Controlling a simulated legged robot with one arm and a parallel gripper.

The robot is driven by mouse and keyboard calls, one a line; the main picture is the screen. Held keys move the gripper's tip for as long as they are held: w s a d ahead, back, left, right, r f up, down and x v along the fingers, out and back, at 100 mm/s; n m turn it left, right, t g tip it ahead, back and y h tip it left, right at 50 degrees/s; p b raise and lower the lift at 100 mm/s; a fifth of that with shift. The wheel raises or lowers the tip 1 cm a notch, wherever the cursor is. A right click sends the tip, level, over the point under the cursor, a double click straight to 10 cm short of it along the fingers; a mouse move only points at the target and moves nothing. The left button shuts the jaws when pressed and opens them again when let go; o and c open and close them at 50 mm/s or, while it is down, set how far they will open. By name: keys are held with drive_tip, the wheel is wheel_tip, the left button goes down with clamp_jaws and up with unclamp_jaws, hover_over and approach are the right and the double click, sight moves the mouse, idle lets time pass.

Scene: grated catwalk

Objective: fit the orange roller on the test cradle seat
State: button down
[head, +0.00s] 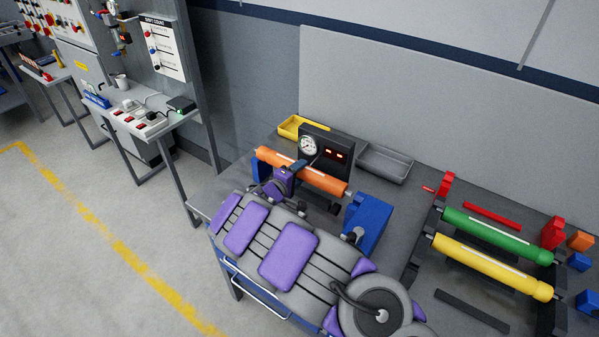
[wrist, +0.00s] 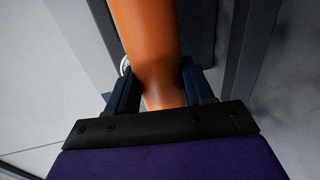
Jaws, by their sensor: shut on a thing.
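The orange roller (head: 325,182) is held level over the test cradle, in front of the gauge panel. My gripper (head: 300,168) is shut around its middle-left part. In the wrist view the orange roller (wrist: 147,45) passes between the two dark fingers of my gripper (wrist: 160,92). The test cradle has a blue block (head: 370,222) below and right of the roller's right end. Another blue block (head: 256,168) shows partly at the left end. My arm hides much of the cradle, and I cannot tell whether the roller touches the seat.
A gauge panel (head: 336,149) stands right behind the roller. A yellow tray (head: 291,127) and a grey tray (head: 384,163) lie at the back. On the right, a green roller (head: 497,236) and a yellow roller (head: 490,266) lie in a rack. A dark bar (head: 471,311) lies in front.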

sight(305, 176)
drive_tip(key=d, duration=0.3)
drive_tip(key=shift+d+r, duration=0.2)
drive_tip(key=shift+a+f+b, duration=0.2)
drive_tip(key=shift+a+b, duration=0.2)
drive_tip(key=shift+a, duration=0.85)
drive_tip(key=shift+d+r, duration=0.15)
drive_tip(key=shift+d, duration=1.05)
drive_tip(key=shift+a, duration=1.25)
drive_tip(key=shift+d+b, duration=0.4)
drive_tip(key=shift+d, duration=0.1)
drive_tip(key=shift+a+f+b, duration=0.2)
drive_tip(key=shift+f+b, duration=0.15)
drive_tip(key=shift+f, duration=0.15)
drive_tip(key=shift+a+f+b, duration=0.15)
drive_tip(key=shift+f+b, duration=0.15)
drive_tip(key=shift+f, duration=0.15)
drive_tip(key=shift+d+f+b, duration=0.25)
drive_tip(key=shift+f+b, duration=0.4)
drive_tip(key=shift+f, duration=0.05)
drive_tip(key=shift+a+f+b, duration=0.1)
drive_tip(key=shift+f+b, duration=0.3)
drive_tip(key=shift+f, duration=0.15)
